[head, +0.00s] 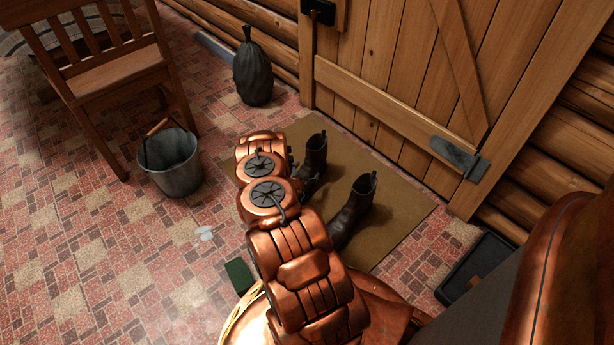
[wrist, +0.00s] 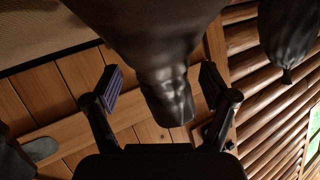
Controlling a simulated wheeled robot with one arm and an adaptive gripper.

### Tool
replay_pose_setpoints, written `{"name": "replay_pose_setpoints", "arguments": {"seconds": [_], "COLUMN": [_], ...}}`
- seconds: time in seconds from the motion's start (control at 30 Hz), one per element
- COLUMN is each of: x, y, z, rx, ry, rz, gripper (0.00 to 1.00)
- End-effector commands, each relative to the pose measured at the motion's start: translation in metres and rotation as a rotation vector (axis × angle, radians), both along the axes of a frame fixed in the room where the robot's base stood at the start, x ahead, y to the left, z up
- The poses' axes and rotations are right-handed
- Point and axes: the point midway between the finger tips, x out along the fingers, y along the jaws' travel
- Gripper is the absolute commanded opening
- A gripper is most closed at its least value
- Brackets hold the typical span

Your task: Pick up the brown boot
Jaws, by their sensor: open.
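Two dark brown boots stand on a tan mat (head: 405,205) before the door. The far boot (head: 316,155) is partly hidden behind my arm. The near boot (head: 355,212) stands to its right and front, its lower part partly covered by my arm. In the wrist view, which looks turned over, a boot (wrist: 160,65) fills the top middle and its narrow end reaches down between the fingers. My gripper (wrist: 160,88) is open, with one finger on each side of this boot and gaps visible. In the head view my arm mostly hides the gripper, beside the far boot.
A plank door (head: 395,75) and log wall are close behind the mat. A dark sack (head: 253,70) stands by the wall. A metal bucket (head: 172,165) and a wooden chair (head: 110,75) are on the left. A black tray (head: 475,268) is at right. Tiled floor at left is mostly clear.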

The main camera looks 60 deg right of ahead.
Motion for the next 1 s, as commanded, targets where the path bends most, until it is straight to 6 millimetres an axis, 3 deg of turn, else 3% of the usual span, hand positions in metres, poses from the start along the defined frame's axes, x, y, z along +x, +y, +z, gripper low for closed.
{"name": "replay_pose_setpoints", "arguments": {"seconds": [0.17, 0.9, 1.0], "x": [0.0004, 0.0016, 0.0018], "y": [0.0002, 0.0006, 0.0004], "z": [0.0007, 0.0011, 0.0017], "rx": [0.000, -0.002, -0.002], "ry": [0.000, 0.000, -0.002], "rz": [0.001, 0.003, 0.003], "gripper": [0.84, 0.07, 0.00]}}
